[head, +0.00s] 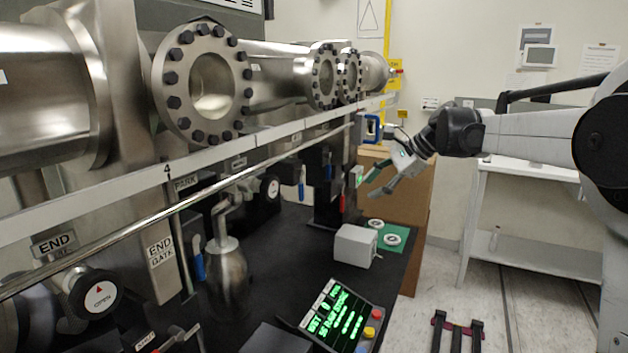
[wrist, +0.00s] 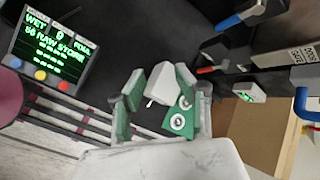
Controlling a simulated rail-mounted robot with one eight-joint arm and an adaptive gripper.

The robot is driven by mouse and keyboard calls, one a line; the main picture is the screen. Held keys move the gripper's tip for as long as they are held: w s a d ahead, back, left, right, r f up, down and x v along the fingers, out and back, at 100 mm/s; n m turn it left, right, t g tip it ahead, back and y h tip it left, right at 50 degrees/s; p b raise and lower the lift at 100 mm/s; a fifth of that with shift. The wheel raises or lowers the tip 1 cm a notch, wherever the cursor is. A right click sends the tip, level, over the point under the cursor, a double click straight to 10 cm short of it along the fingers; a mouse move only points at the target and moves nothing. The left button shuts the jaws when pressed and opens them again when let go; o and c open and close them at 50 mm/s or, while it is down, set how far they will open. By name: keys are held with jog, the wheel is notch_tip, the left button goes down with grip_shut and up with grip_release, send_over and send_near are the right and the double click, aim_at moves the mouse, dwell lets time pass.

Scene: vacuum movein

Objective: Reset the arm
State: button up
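My gripper (head: 370,188) hangs in the air over the far end of the black bench, at the end of my raised arm. Its two green-padded fingers point down and to the left. In the wrist view my gripper (wrist: 160,80) has its fingers apart. It looks empty. A small grey box (head: 355,245) and a green mat (head: 384,229) with white round pieces lie on the bench below. The grey box (wrist: 155,88) and the green mat (wrist: 181,104) show between and beyond the fingers.
Steel vacuum pipes with bolted flanges (head: 207,84), a long rail (head: 190,204) and valve knobs (head: 100,297) line the left. A display panel (head: 340,315) stands at the bench front. A cardboard box (head: 418,215) and white shelf (head: 530,250) stand behind.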

jog(key=s+f+n+t+h, duration=0.1)
jog(key=s+n+h, duration=0.4)
jog(key=s, duration=1.6)
jog(key=s+d+f+n+t+h, duration=0.1)
jog(key=s+f+n, duration=0.3)
jog(key=s, duration=0.6)
jog(key=s+d+f+n+t+h, duration=0.1)
jog(key=s+d+f+n, duration=0.2)
jog(key=s+f+n, duration=0.2)
jog(key=s+f, duration=0.3)
jog(key=s, duration=0.2)
jog(key=shift+s+d+h, duration=0.15)
jog(key=shift+d+h, duration=0.1)
jog(key=shift+h, duration=0.05)
jog(key=shift+f, duration=0.1)
